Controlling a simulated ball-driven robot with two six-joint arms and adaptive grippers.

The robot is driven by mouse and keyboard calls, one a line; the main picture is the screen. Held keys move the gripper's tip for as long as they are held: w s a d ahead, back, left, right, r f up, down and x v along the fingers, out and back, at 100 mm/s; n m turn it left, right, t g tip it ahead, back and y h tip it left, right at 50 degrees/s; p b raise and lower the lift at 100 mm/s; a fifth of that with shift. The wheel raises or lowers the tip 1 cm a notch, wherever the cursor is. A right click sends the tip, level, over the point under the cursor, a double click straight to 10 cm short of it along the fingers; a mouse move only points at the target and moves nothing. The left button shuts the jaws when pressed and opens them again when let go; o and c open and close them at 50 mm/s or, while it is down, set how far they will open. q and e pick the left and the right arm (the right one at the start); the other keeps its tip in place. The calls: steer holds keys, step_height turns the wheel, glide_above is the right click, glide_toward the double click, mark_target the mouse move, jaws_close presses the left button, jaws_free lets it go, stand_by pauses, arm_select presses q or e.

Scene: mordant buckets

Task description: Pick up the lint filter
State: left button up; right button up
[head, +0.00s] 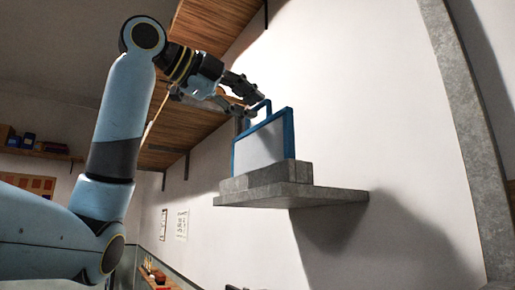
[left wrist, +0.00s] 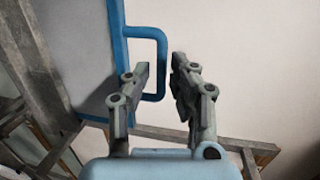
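The lint filter (head: 262,147) is a pale grey panel with a blue frame and a blue loop handle. It stands upright on a grey block on a wall shelf in the head view. In the left wrist view the filter (left wrist: 80,50) is at the upper left, its handle sticking out to the right. My left gripper (head: 252,104) is at the handle, its fingers spread. In the left wrist view the handle's outer bar appears between the open fingertips (left wrist: 161,64); I cannot tell whether either touches it. My right gripper is not in view.
The grey shelf (head: 330,197) juts from the white wall, with the grey block (head: 267,178) on it. A wooden slatted surface (head: 205,45) is above left, behind my arm. A curved grey beam (head: 465,110) runs down the right. Space right of the filter is clear.

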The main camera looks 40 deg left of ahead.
arm_select(q)
steer(key=x, duration=0.2)
steer(key=shift+w+d+p, duration=0.1)
steer(key=shift+w+p, duration=0.15)
steer(key=shift+p, duration=0.05)
steer(key=shift+w+d, duration=0.1)
steer(key=shift+w, duration=0.1)
steer(key=shift+s, duration=0.15)
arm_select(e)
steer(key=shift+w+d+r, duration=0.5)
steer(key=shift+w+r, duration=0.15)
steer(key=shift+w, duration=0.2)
arm_select(q)
jaws_close()
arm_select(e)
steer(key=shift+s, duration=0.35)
